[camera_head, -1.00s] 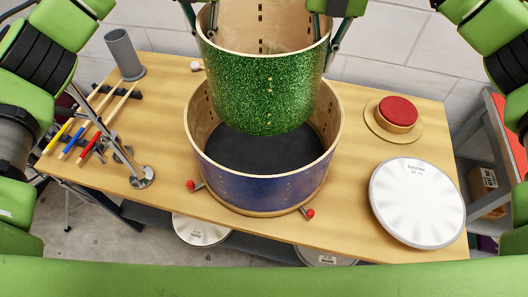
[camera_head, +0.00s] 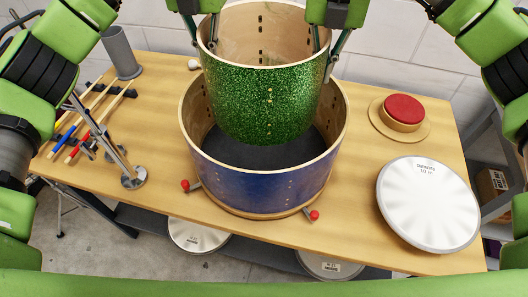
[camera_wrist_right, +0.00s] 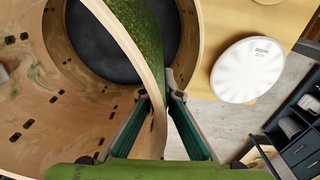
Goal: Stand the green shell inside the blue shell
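The green sparkle shell (camera_head: 266,100) hangs upright over the opening of the blue shell (camera_head: 255,184), hiding its back rim. Whether its lower edge is below the blue rim I cannot tell. The blue shell stands on the bench with a dark floor inside. My left gripper (camera_head: 204,42) is shut on the green shell's left wall, one finger inside and one outside. My right gripper (camera_head: 328,66) is shut on its right wall. In the right wrist view, the right gripper's fingers (camera_wrist_right: 160,96) straddle the green shell's wall (camera_wrist_right: 133,40), with the blue rim (camera_wrist_right: 194,40) below.
Two red-tipped pegs (camera_head: 314,215) lie close to the blue shell's front. A white drumhead (camera_head: 428,205) and a red-topped round block (camera_head: 403,109) are on the right. A metal stand (camera_head: 132,178), drumsticks (camera_head: 84,132) and a grey cylinder (camera_head: 121,52) are on the left.

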